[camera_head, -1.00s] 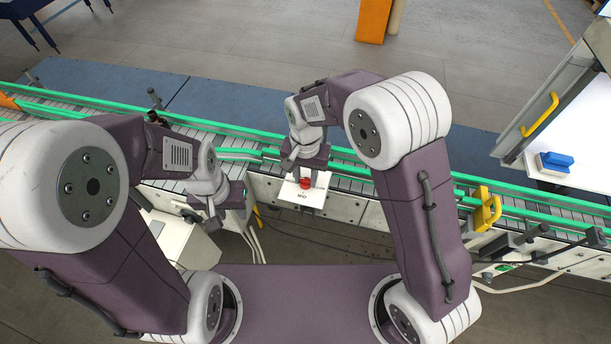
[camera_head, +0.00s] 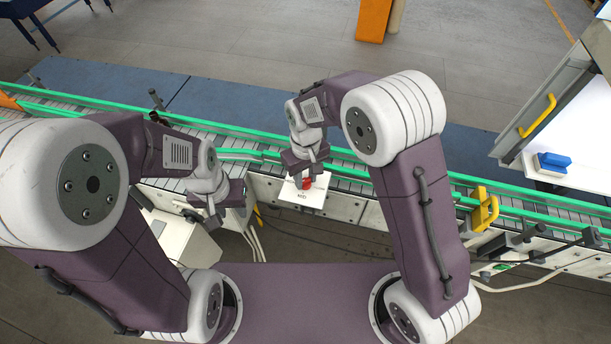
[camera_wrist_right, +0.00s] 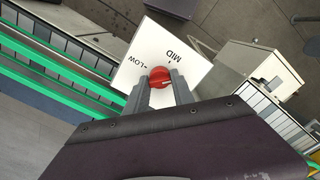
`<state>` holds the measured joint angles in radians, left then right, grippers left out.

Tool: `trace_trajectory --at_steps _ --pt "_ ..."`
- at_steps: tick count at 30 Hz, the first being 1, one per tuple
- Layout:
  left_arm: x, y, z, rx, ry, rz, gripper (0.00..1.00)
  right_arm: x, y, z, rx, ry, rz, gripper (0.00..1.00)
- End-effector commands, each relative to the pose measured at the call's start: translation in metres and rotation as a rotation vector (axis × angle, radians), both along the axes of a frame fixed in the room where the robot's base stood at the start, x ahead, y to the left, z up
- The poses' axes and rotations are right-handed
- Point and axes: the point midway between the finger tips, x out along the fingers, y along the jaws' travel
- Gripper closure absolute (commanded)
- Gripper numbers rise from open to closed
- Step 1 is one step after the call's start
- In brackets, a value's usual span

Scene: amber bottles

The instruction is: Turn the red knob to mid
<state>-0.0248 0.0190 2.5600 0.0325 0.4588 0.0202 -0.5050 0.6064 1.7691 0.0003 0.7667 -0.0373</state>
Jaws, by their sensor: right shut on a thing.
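The red knob (camera_head: 306,183) sits on a white panel (camera_head: 313,201) at the conveyor's near side. In the right wrist view the knob (camera_wrist_right: 159,74) lies between the two fingers of my right gripper (camera_wrist_right: 160,88), which is shut on it. The panel (camera_wrist_right: 185,60) there shows the labels MID and LOW and a small tick by MID. The fingers hide part of the knob and the panel's rest; I cannot tell clearly where the knob points. My left gripper (camera_head: 214,217) hangs apart from the panel, to its left; its opening is too small to judge.
The conveyor with green rails (camera_head: 400,180) runs across behind the panel. A yellow handle-like part (camera_head: 485,209) stands on its near side at right. A white box (camera_head: 180,237) is below my left gripper. Cables hang below the conveyor.

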Motion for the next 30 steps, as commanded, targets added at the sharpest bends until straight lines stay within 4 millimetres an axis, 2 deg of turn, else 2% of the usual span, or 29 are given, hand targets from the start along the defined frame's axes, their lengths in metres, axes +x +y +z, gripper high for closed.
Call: trace_trajectory --at_steps 18,30 --pt "0.0000 0.0000 0.0060 0.000 0.000 0.000 0.64 0.0010 0.0003 0.0015 0.001 -0.003 0.543 1.00" --pt "0.0000 0.0000 0.0072 0.000 0.000 0.000 0.64 0.0012 0.0004 0.0013 0.001 -0.004 0.732 1.00"
